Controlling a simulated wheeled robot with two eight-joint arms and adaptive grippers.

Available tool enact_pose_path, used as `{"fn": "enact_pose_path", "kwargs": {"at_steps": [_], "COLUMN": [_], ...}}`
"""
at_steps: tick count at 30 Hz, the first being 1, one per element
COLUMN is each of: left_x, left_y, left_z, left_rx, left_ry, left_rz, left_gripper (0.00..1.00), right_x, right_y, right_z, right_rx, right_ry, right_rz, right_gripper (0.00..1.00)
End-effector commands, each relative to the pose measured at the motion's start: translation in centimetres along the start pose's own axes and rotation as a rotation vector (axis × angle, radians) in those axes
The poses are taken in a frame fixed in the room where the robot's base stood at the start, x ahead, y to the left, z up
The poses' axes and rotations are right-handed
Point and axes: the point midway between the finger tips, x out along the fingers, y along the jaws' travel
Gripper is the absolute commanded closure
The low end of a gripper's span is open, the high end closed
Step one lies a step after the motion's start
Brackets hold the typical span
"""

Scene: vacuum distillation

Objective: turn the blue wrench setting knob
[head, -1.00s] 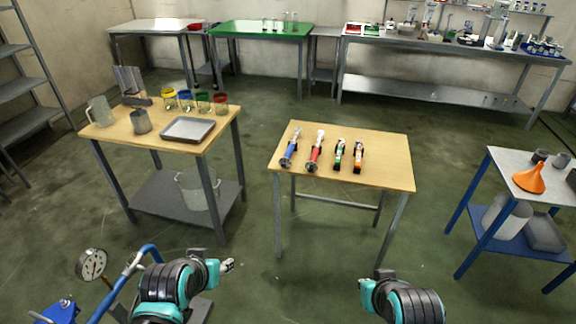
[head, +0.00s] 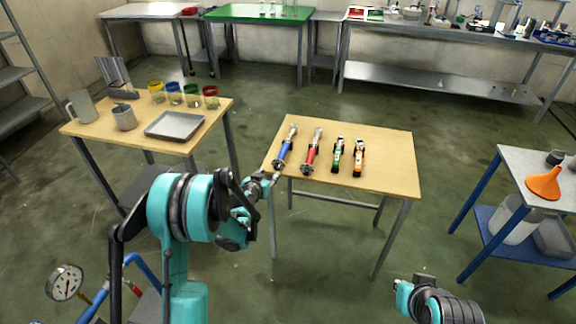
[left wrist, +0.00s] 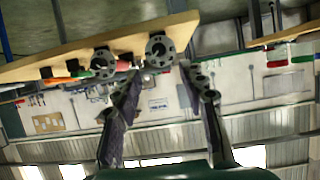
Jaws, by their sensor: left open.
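The blue wrench (head: 284,151) lies on the small wooden table, leftmost of the row of tools, its round knob end (head: 278,163) toward the near left edge. My left gripper (head: 272,178) is just short of that end, apart from it. In the left wrist view, my left gripper's two dark fingers (left wrist: 162,80) are spread with nothing between them. A round grey end (left wrist: 160,48), seemingly the blue wrench's, faces the gap beyond the fingertips. My right gripper (head: 399,286) is low at the right, away from the table; its fingers are too small to judge.
The red wrench (head: 312,151) lies close beside the blue one, then a green tool (head: 337,155) and an orange tool (head: 358,158). The wooden table (head: 390,150) is bare toward the right. Another table (head: 85,128) with a tray (head: 175,125) stands left.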

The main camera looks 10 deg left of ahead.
Motion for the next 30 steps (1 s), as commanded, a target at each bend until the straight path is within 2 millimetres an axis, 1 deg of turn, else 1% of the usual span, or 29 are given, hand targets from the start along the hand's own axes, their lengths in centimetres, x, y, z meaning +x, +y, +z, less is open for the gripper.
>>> {"fn": "enact_pose_path", "kwargs": {"at_steps": [1,3,8,15,18,23,30], "left_x": [0.5,0.9,2.6,6.7,7.8,8.7,8.7], "left_y": [-0.3,-0.5,-0.5,-0.5,-0.5,-0.5,-0.5], "left_z": [0.5,0.8,1.1,1.0,1.0,0.8,0.7], "left_rx": [-0.001,0.0,0.001,0.001,0.001,0.001,0.001], "left_ry": [0.007,0.014,0.017,0.016,0.016,0.016,0.015], "left_rz": [-0.003,-0.006,-0.006,-0.005,-0.006,-0.006,-0.006], "left_gripper": [0.58,0.58,0.58,0.58,0.58,0.58,0.58], "right_x": [0.0,0.1,0.6,1.7,2.0,2.1,2.1], "right_y": [0.0,0.0,0.0,0.0,0.0,0.0,0.0], "right_z": [0.0,0.1,0.4,1.2,1.4,1.5,1.5], "right_rx": [0.0,0.0,0.0,0.0,0.0,0.0,0.0], "right_ry": [0.0,0.0,0.0,0.0,0.0,0.0,0.0], "right_rz": [0.0,0.0,0.0,0.0,0.0,0.0,0.0], "right_gripper": [1.0,1.0,1.0,1.0,1.0,1.0,1.0]}}
